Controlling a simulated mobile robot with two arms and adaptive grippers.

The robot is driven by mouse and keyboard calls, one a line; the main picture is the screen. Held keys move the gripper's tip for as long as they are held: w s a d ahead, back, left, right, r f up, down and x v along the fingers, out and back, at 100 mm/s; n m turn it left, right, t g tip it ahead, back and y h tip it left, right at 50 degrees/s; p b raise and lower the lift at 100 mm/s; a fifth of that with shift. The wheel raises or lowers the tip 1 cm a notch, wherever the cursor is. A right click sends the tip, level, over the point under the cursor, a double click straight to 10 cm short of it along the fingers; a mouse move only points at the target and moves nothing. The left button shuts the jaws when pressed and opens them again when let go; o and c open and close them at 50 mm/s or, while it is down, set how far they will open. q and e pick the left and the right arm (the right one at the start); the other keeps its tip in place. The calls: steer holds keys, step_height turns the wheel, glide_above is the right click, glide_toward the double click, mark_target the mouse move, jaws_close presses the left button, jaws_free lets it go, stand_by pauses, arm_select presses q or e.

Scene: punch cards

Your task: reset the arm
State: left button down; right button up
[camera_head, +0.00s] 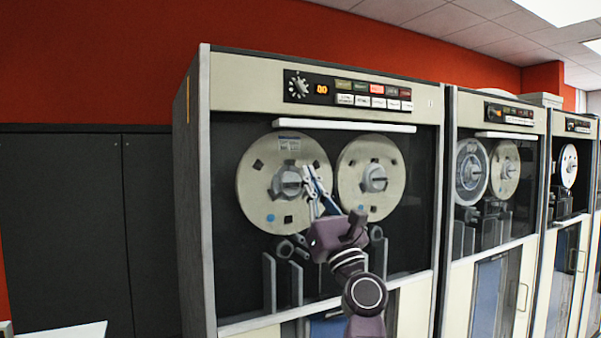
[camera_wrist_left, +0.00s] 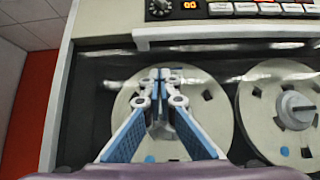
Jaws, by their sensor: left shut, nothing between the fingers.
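My left arm (camera_head: 364,293) reaches up in front of the nearest tape cabinet in the head view. Its gripper (camera_head: 312,178) points at the cabinet, over the right side of the left tape reel (camera_head: 284,180). In the left wrist view the gripper (camera_wrist_left: 160,75) is shut and empty, its blue pads angled together. The same left reel (camera_wrist_left: 202,108) lies behind it, its hub partly hidden by the fingers. I cannot tell whether the fingertips touch anything. My right gripper is in neither view.
The right reel (camera_head: 370,178) sits beside the left one. A control strip (camera_head: 347,92) with lit buttons and a white bar (camera_head: 343,126) run above the reels. More tape cabinets (camera_head: 497,190) stand to the right. Dark panels (camera_head: 65,230) line the left.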

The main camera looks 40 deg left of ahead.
arm_select(q)
steer(key=b+v, duration=0.1)
steer(key=v, duration=0.3)
steer(key=shift+d, duration=0.1)
